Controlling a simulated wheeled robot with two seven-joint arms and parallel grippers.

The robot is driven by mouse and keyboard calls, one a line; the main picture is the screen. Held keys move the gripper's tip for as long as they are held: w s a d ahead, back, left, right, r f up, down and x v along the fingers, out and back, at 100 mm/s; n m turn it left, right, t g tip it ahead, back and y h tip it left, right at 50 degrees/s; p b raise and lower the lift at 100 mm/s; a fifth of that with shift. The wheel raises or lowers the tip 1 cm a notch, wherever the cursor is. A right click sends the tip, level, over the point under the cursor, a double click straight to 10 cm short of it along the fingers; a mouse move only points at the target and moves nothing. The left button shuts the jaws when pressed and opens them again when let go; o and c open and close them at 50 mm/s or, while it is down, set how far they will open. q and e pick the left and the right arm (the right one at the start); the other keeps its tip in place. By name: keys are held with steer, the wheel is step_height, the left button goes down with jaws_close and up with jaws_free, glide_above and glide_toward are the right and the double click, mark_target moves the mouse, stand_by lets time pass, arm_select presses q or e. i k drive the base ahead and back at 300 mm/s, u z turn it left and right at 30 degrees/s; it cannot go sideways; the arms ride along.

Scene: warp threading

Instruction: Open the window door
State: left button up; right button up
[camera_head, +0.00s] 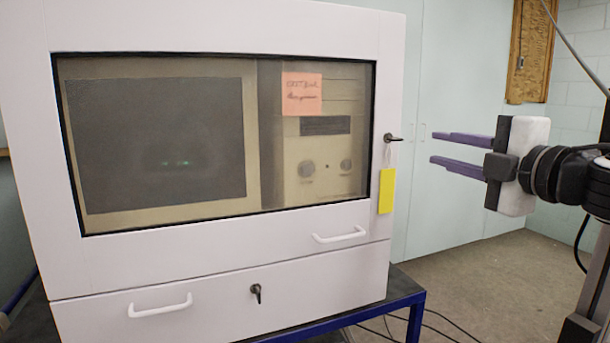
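A white cabinet has a large window door (220,232) with dark-edged glass, and the door is shut. Behind the glass is a beige device with a dark screen (160,140) and knobs. A white handle (340,235) is at the door's lower right. A small dark latch (392,137) is on the right edge, with a yellow tag (387,190) hanging below it. My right gripper (432,147) is at the right, its two purple fingers apart and empty. They point left toward the latch, with a gap between. My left gripper is not in view.
Below the door is a white panel (215,290) with its own handle (160,306) and a dark latch (256,293). The cabinet stands on a blue-framed table (413,318). Cables (440,325) lie on the floor at the right. Floor (490,275) right of the cabinet is mostly free.

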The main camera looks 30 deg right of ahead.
mark_target(72, 262)
steer(key=k, duration=1)
